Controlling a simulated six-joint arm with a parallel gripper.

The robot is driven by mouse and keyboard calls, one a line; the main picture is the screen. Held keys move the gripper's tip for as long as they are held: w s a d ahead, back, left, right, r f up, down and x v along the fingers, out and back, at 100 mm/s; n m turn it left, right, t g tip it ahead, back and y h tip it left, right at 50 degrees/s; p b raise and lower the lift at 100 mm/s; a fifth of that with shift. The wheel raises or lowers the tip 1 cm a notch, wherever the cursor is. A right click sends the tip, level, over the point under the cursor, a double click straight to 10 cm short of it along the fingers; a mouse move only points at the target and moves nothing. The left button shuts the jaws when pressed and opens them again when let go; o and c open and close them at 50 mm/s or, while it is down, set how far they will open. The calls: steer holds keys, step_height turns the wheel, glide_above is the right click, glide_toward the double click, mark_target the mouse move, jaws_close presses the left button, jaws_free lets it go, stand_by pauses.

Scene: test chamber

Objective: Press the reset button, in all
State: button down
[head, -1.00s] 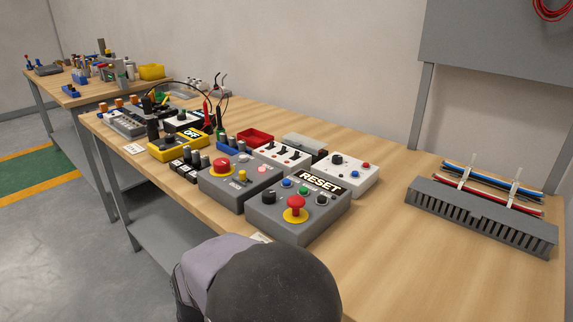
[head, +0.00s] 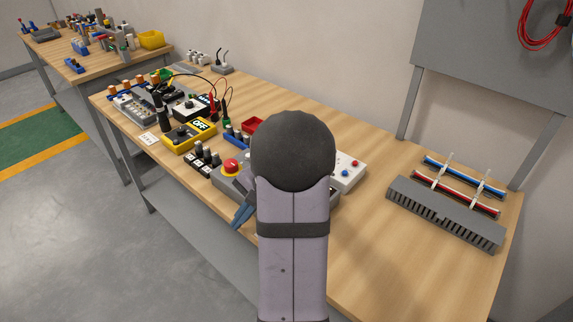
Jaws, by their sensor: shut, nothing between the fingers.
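The RESET panel is almost wholly hidden behind my arm; a grey sliver (head: 335,198) right of the arm appears to be its edge. Its RESET sign and buttons do not show now. My gripper (head: 242,214) shows only in part as blue-grey fingers, left of my arm by the table's front edge. It looks shut and empty. Whether it touches anything cannot be told. The neighbouring grey box with a red mushroom button (head: 231,166) on a yellow base is partly covered by my arm.
A yellow OFF box (head: 188,135) and several black knobs stand to the left. A white box (head: 348,170) with blue and red buttons is right of my arm. A grey slotted duct with cables (head: 445,213) lies farther right. Bare wood lies between them.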

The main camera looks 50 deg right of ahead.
steer(key=d+r+m+t+p, duration=0.1)
steer(key=d+r+p, duration=0.1)
steer(key=d+r, duration=0.1)
steer(key=d+r+m+p, duration=0.2)
steer(key=d+r+p, duration=0.1)
steer(key=d+r+m+t+p, duration=0.1)
steer(key=d+r+p, duration=0.1)
steer(key=d+r, duration=0.1)
steer(key=shift+s+d+r+m+t+h, duration=0.1)
steer(key=shift+d+r+m+t+h, duration=0.2)
steer(key=shift+d+h, duration=0.1)
steer(key=s+d+r+m+t+h+p, duration=0.1)
steer(key=s+d+r+m+t+p, duration=0.1)
steer(key=d+r+p, duration=0.3)
steer(key=d+m, duration=0.1)
steer(key=d, duration=0.2)
steer(key=shift+r, duration=0.15)
steer(key=shift+f, duration=0.2)
step_height(320, 180, down, 8)
steer(key=b, duration=0.6)
steer(key=shift+f, duration=0.25)
stand_by(0.8)
steer(key=shift+f+b, duration=0.4)
steer(key=shift+b, duration=0.25)
